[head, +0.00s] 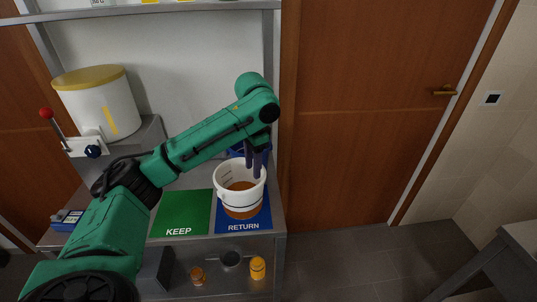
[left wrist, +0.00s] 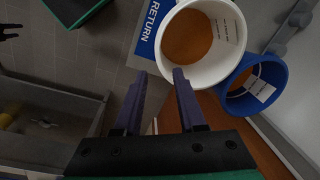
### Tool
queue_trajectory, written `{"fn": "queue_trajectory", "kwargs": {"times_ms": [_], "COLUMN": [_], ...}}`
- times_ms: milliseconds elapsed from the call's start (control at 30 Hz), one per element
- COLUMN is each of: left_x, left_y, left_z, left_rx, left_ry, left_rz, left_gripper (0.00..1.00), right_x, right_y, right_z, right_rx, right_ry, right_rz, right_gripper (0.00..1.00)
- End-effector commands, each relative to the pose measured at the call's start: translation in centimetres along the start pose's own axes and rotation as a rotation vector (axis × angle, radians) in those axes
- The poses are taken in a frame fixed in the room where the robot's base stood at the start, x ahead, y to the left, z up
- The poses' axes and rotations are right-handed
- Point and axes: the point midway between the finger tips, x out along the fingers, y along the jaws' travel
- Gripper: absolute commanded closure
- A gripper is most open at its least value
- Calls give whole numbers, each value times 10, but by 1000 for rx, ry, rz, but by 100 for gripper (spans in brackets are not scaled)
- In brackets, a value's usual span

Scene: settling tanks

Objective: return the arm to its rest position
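My left arm reaches across the bench from the left in the head view. Its gripper (head: 256,172) points down over the far right rim of a white bucket (head: 229,202). The bucket holds brown liquid and stands upright on the blue RETURN mat (head: 262,222). My right gripper is not identifiable in either view.
A green KEEP mat (head: 181,213) lies bare left of the bucket. A blue bucket (left wrist: 256,101) stands beside the white one. A white tank (head: 98,108) with a yellow lid and a red-knobbed lever (head: 47,114) stand at left. A shelf (head: 170,9) crosses above the arm.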

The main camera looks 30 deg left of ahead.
Motion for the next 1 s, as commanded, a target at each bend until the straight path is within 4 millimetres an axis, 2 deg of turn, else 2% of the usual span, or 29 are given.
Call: {"fn": "queue_trajectory", "kwargs": {"times_ms": [167, 267, 367, 500, 567, 600, 700, 833, 1000], "left_x": [1, 12, 45, 102, 120, 130, 148, 162, 177], "left_y": [0, 10, 44, 120, 148, 164, 186, 192, 187], "left_z": [0, -5, -18, -30, -27, -22, -5, 24, 67], "left_rx": [0, 26, 101, 193, 191, 175, 102, -10, -150], "left_ry": [0, 4, 30, 145, 204, 241, 309, 346, 340], "left_rz": [0, 1, 9, 61, 92, 112, 139, 136, 98], "left_gripper": [60, 60, 60, 60, 60, 60, 60, 60, 60], "right_x": [0, 0, 0, 0, 0, 0, 0, 0, 0], "right_y": [-2, -2, -2, -2, -2, -2, -2, -2, -2], "right_z": [0, 0, 0, 0, 0, 0, -1, 0, 0], "right_rx": [0, 0, 0, 0, 0, 0, 0, 0, 0], "right_ry": [0, 0, 0, 0, 0, 0, 0, 0, -1], "right_rz": [-2, -2, -3, -3, -3, -3, -3, -3, -3], "right_gripper": [39, 39, 39, 39, 39, 39, 39, 39, 39]}}
